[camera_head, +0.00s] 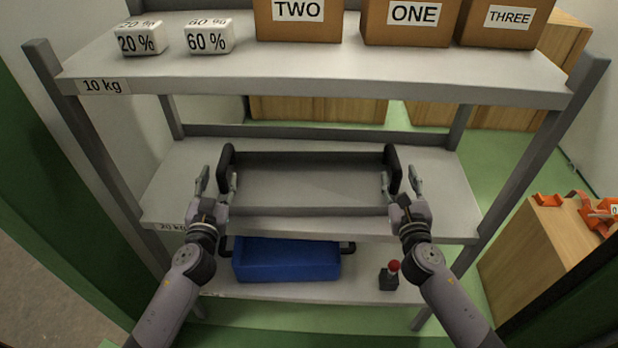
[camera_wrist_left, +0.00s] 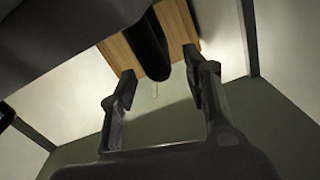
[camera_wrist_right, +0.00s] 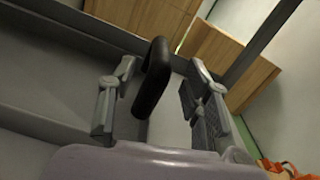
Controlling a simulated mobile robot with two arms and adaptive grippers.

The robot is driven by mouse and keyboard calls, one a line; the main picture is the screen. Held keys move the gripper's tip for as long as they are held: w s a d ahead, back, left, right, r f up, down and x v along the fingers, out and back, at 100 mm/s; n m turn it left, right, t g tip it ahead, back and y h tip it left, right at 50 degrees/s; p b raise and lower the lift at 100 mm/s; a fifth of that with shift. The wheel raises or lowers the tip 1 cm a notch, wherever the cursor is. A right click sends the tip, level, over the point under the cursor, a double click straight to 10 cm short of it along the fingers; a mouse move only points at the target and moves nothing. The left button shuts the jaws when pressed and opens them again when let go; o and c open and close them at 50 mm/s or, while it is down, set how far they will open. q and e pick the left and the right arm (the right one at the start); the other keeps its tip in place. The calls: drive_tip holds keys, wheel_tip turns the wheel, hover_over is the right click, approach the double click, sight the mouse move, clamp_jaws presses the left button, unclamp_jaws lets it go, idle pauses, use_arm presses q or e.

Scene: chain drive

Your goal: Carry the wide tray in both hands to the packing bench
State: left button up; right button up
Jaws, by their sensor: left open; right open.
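The wide grey tray (camera_head: 315,211) lies on the middle shelf of a rack, with a black handle at each end. My left gripper (camera_head: 218,182) is open at the left handle (camera_head: 228,158). In the left wrist view the dark handle (camera_wrist_left: 150,48) reaches down between the open fingers. My right gripper (camera_head: 400,182) is open at the right handle (camera_head: 392,160). In the right wrist view that handle (camera_wrist_right: 152,78) stands between the spread fingers, nearer the left one. I see neither gripper closed on a handle. I cannot identify the packing bench for certain.
The upper shelf (camera_head: 300,72) holds white percent blocks (camera_head: 208,38) and cardboard boxes (camera_head: 410,20), above the tray. A blue bin (camera_head: 287,262) and a red-topped device (camera_head: 389,277) sit on the lower shelf. A wooden unit (camera_head: 535,255) with orange items stands at right.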

sight(227, 149)
use_arm(q)
drive_tip(key=w, duration=0.7)
drive_tip(key=shift+w, duration=0.35)
use_arm(e)
drive_tip(key=w, duration=0.7)
drive_tip(key=shift+w, duration=0.35)
use_arm(q)
drive_tip(key=shift+c, duration=0.5)
use_arm(e)
drive_tip(key=shift+c, duration=0.5)
use_arm(q)
clamp_jaws()
use_arm(e)
clamp_jaws()
use_arm(q)
drive_tip(key=shift+r, duration=0.3)
use_arm(e)
drive_tip(key=shift+r, duration=0.25)
